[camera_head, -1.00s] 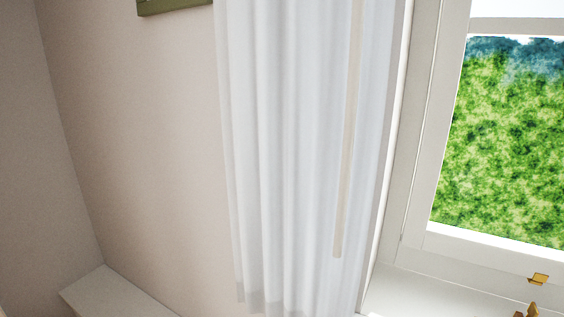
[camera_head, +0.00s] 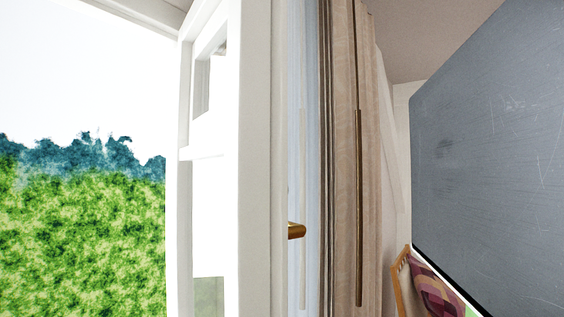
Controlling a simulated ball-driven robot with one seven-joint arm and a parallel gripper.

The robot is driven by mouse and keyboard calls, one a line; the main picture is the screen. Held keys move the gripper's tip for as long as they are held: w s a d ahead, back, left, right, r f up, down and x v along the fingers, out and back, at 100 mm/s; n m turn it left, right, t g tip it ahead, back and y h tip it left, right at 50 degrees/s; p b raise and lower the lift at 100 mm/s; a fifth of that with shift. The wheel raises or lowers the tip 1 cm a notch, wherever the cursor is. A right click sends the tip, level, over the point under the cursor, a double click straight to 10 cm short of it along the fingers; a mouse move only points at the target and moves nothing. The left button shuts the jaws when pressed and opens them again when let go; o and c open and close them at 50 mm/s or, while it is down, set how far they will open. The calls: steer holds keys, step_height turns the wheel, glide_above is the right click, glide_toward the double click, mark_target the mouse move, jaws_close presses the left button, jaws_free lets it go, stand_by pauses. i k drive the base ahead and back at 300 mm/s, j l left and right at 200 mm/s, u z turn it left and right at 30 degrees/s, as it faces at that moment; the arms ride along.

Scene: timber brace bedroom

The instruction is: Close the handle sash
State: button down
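The handle sash (camera_head: 258,150) is a white framed window panel seen steeply from its side, just left of the picture's middle. It stands swung open, at an angle to the window opening. A brass handle (camera_head: 296,230) sticks out to the right from its near edge, low on the frame. To the left the opening shows bright sky and green foliage. My gripper is not in view.
A beige curtain (camera_head: 345,160) with a thin brown rod (camera_head: 359,210) hangs right of the sash. A large grey panel (camera_head: 488,150) fills the right side close by. A wooden chair (camera_head: 402,280) with patterned cloth (camera_head: 435,292) stands low behind it.

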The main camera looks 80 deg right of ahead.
mark_target(253, 146)
steer(key=k+l+z, duration=0.1)
steer(key=l, duration=0.35)
steer(key=k+l+z, duration=0.1)
steer(key=l, duration=0.35)
steer(key=k+l, duration=0.15)
steer(key=l, duration=0.3)
steer(key=z, duration=0.05)
